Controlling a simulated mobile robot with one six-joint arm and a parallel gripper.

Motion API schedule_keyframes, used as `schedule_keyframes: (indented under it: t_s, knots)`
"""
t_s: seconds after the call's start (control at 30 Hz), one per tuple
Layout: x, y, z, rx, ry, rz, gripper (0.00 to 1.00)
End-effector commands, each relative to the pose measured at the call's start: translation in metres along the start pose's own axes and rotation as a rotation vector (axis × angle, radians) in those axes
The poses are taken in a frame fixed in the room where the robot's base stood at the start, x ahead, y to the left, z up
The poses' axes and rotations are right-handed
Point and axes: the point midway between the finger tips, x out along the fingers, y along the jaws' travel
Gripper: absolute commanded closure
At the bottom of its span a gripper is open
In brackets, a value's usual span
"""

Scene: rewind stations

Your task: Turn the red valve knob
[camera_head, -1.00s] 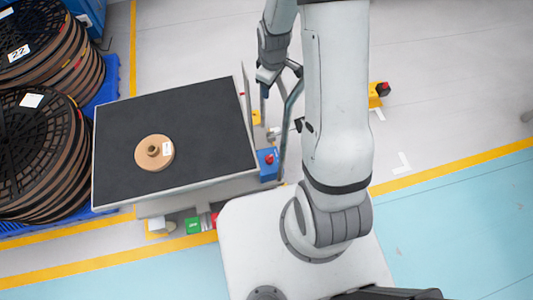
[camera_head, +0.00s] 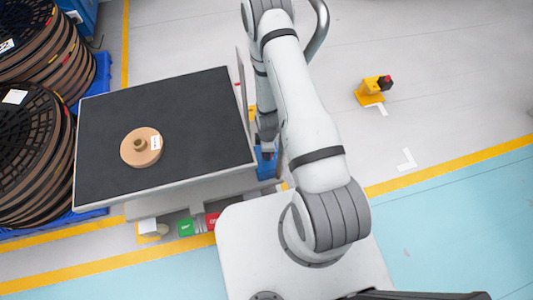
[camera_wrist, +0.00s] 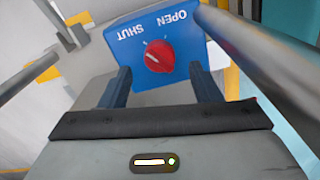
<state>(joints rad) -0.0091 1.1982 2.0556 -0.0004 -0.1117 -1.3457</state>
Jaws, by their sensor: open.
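The red valve knob (camera_wrist: 159,56) sits on a blue panel (camera_wrist: 188,72) marked OPEN and SHUT, upside down in the wrist view. A pale pointer line on the knob runs from its middle toward the upper left, close to a tick on the panel. My gripper (camera_wrist: 166,80) is open, with one finger on each side below the knob in the picture. The knob shows between the fingers, and they do not appear to touch it. In the head view the blue panel (camera_head: 266,164) shows at the table's right corner; my arm hides the knob there.
A dark-topped table (camera_head: 190,120) holds a tan spool (camera_head: 141,148). An upright plate (camera_head: 242,88) stands along its right edge. Large reels (camera_head: 32,158) stand at the left.

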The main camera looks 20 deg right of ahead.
Motion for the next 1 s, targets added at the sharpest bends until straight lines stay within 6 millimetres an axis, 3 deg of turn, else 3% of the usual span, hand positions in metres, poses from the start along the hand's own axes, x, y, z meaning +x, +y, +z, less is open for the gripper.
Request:
schedule_keyframes:
  t_s: [0.1, 0.23, 0.6, 1.0]
  knots:
    - [0.021, -0.001, 0.001, 0.002, 0.0, -0.001, 0.43]
    - [0.034, 0.0, 0.001, 0.003, 0.0, 0.0, 0.43]
    - [0.04, 0.001, 0.001, 0.004, 0.0, 0.001, 0.43]
    - [0.039, 0.001, 0.002, 0.005, 0.0, 0.001, 0.75]
